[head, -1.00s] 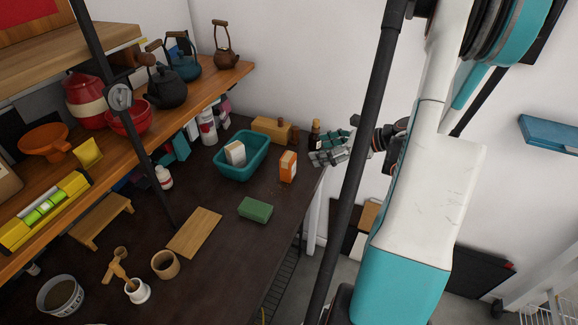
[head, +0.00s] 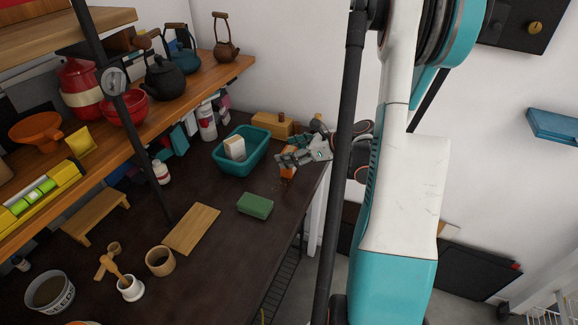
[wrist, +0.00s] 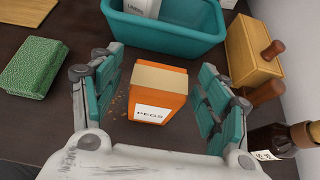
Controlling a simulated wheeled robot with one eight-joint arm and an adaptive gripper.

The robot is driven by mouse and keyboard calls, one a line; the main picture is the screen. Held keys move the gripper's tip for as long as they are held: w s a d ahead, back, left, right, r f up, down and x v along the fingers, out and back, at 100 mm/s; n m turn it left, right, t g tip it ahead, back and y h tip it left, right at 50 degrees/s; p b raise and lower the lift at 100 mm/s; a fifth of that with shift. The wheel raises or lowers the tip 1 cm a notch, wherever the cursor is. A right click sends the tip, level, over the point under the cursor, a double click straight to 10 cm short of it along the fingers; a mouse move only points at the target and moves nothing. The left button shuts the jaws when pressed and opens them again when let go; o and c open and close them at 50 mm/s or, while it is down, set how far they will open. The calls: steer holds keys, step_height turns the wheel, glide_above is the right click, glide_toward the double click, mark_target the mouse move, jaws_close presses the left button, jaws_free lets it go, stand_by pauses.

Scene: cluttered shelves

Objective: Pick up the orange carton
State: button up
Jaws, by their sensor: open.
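The orange carton (wrist: 157,101) stands on the dark tabletop, with a tan top and a white label reading PEGS. In the wrist view it sits between the two teal-padded fingers of my open gripper (wrist: 160,98), with a gap on both sides. In the head view my gripper (head: 287,158) is at the carton (head: 288,166) and hides part of it. I cannot tell from these views how low the fingers are beside it.
A teal bin (wrist: 175,38) holding a white box is just beyond the carton. A wooden box (wrist: 245,50) and a dark bottle (wrist: 272,140) are on the right. A green sponge-like block (wrist: 35,66) lies left. Shelves with kettles (head: 164,80) rise at the left.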

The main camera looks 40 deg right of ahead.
steer(key=shift+w+a+f, duration=0.1)
steer(key=shift+w+f, duration=0.1)
steer(key=shift+w, duration=0.05)
steer(key=shift+r, duration=0.1)
steer(key=c, duration=1.2)
